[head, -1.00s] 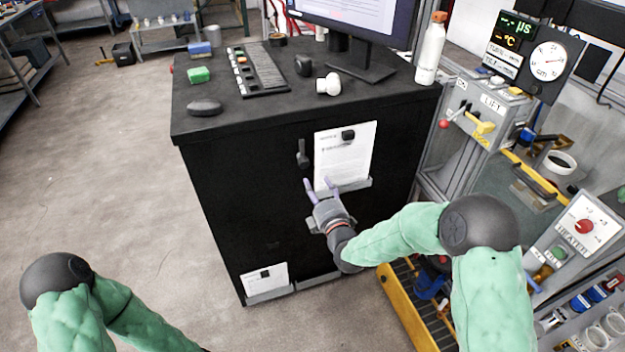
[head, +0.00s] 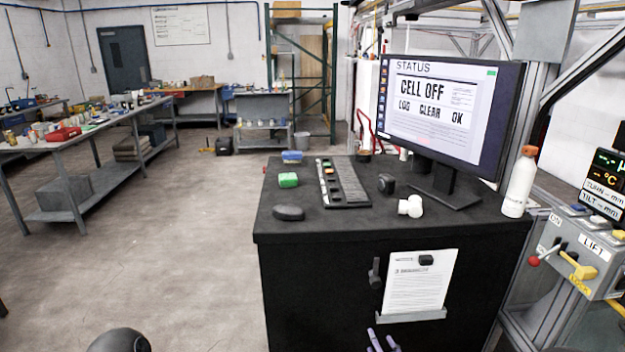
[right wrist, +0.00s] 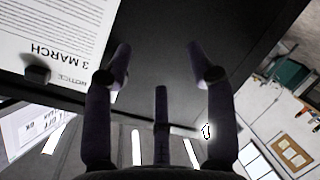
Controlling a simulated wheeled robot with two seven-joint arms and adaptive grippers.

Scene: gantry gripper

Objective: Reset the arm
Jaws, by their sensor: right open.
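My right gripper (head: 382,341) shows only its pale fingertips at the bottom edge of the head view, just below the notice sheet on the black cabinet's front. In the right wrist view its fingers (right wrist: 160,55) are spread apart with nothing between them, before the dark cabinet front. The monitor (head: 445,105) on the cabinet reads "STATUS", "CELL OFF" and "LOG CLEAR OK". A button panel (head: 343,182) with coloured keys lies on the cabinet top. The LIFT box (head: 590,250) with a yellow lever stands at the right.
The black cabinet (head: 300,300) carries a notice sheet (head: 415,290), a dark handle (head: 375,273) and, on top, a white bottle (head: 519,185), a green block (head: 288,180) and a black mouse (head: 289,212). The floor on the left is clear up to a workbench (head: 75,140).

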